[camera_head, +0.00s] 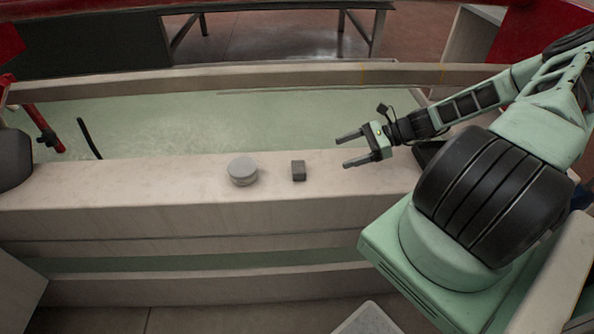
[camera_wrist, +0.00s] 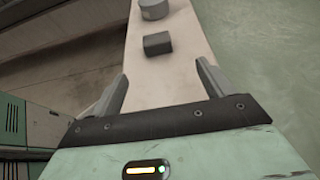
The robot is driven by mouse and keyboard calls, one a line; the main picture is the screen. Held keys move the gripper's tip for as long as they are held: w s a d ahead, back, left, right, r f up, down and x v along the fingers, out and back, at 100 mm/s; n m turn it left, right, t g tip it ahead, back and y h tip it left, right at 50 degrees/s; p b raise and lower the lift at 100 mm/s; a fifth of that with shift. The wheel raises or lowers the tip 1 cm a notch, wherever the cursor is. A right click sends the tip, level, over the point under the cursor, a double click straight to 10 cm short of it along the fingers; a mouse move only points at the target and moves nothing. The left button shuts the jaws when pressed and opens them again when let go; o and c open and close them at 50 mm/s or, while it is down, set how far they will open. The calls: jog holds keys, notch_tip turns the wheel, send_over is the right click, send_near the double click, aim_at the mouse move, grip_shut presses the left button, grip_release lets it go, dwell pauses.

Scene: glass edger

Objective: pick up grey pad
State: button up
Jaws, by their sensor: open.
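A round, light grey, disc-like piece (camera_head: 242,171) stands on the pale beam; it shows at the top of the wrist view (camera_wrist: 154,9). A small dark grey block (camera_head: 298,171) sits just right of it, apart from it; it also shows in the wrist view (camera_wrist: 157,43). Both are grey, and the frames do not mark which one is the pad. My gripper (camera_head: 343,152) is open and empty, to the right of the block. In the wrist view the block lies beyond and between the two spread fingertips (camera_wrist: 162,68), touching neither.
The pale beam (camera_head: 130,190) runs across the front, with clear surface left of the disc. Behind it lies a green floor area (camera_head: 180,125) and a second pale beam (camera_head: 270,76). A thin black rod (camera_head: 89,138) and a red bar (camera_head: 45,130) stand at the left.

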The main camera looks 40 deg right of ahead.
send_near(304, 166)
jog(key=x, duration=0.5)
jog(key=shift+w+d+f, duration=0.15)
jog(key=shift+d+f, duration=0.05)
jog(key=shift+f, duration=0.05)
jog(key=shift+s+x, duration=0.2)
jog(key=shift+x, duration=2.45)
jog(key=shift+a, duration=0.15)
jog(key=c, duration=1.1)
